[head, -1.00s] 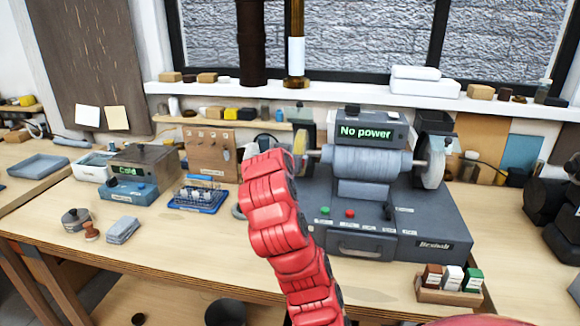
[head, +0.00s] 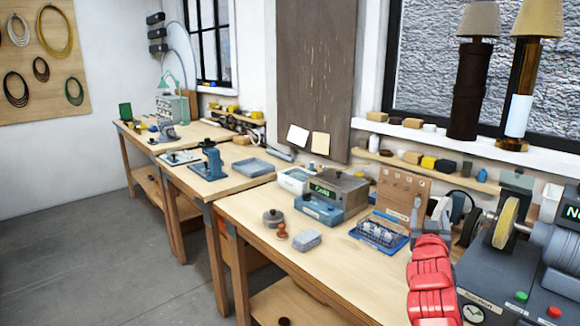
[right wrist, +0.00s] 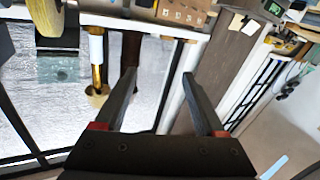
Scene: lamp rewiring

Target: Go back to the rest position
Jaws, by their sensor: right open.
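My right arm, red, rises at the lower right of the head view, in front of the grinding machine. Its gripper (head: 432,212) is small there and partly hard to make out against the things behind it. In the right wrist view my right gripper (right wrist: 158,78) has its two dark fingers well apart, with nothing between them. The wrist view looks tilted, with the window, the shelf and the lamps behind the fingers. My left gripper is in neither view.
The grinding machine (head: 488,270) stands close on the right. A blue rack (head: 380,230), a metal box (head: 338,188) and a grey block (head: 306,240) are on the workbench (head: 262,208). Two lamps (head: 472,90) stand on the sill. Open floor (head: 90,255) lies at the left.

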